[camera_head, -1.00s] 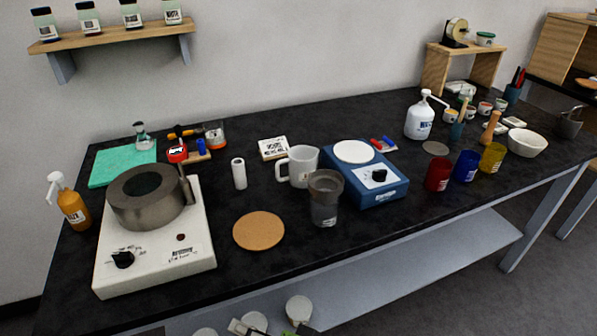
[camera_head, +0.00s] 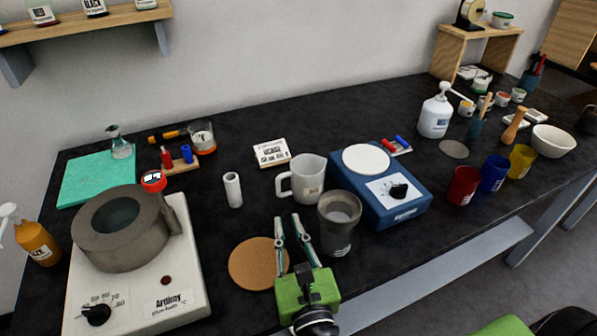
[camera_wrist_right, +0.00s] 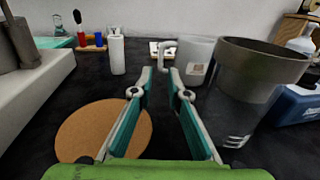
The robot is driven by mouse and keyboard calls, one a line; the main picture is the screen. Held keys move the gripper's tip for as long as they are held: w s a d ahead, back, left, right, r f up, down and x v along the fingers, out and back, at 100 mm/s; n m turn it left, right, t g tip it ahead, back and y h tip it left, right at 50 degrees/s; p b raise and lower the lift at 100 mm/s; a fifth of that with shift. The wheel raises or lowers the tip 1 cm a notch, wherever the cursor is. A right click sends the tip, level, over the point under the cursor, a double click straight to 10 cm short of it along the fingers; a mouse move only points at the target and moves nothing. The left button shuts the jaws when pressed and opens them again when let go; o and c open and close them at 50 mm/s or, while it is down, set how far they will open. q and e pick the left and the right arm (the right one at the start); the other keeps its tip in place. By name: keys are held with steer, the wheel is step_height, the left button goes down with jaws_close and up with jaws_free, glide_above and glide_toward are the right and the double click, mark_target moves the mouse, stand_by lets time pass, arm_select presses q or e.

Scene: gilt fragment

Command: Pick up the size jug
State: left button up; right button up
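The size jug is most likely the white jug (camera_head: 309,181) with a handle on its left side; it stands upright on the black bench. In the right wrist view the white jug (camera_wrist_right: 197,62) is just beyond my fingertips, partly hidden by a dark grey cup (camera_wrist_right: 255,85). My right gripper (camera_head: 292,222) is open and empty, in front of the jug and left of the grey cup (camera_head: 338,235). Its fingers (camera_wrist_right: 161,74) point toward the jug's handle side in the wrist view. My left gripper is not in view.
A cork mat (camera_head: 252,263) lies left of my right gripper. A blue scale (camera_head: 408,205) stands right of the jug, a white cylinder (camera_head: 232,190) to its left, a labelled block (camera_head: 271,153) behind it. A hotplate (camera_head: 180,285) with a metal pot (camera_head: 105,245) is at left.

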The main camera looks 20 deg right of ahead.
mark_target(279, 185)
steer(key=shift+w+d+m, duration=0.15)
steer(key=shift+w+m, duration=0.1)
steer(key=shift+m, duration=0.05)
steer(key=w, duration=0.2)
steer(key=w+p, duration=0.1)
steer(key=w, duration=0.1)
steer(key=w+d+p, duration=0.1)
steer(key=w, duration=0.1)
steer(key=shift+w, duration=0.25)
steer(key=shift+w+d+p, duration=0.15)
steer(key=shift+w+p, duration=0.2)
steer(key=shift+w, duration=0.45)
steer(key=w, duration=0.4)
steer(key=shift+w+d+f+p, duration=0.1)
steer(key=shift+w+d+p, duration=0.2)
steer(key=shift+d, duration=0.1)
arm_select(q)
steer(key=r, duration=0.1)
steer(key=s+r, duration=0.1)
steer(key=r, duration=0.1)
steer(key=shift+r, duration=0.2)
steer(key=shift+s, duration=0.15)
arm_select(e)
jaws_close()
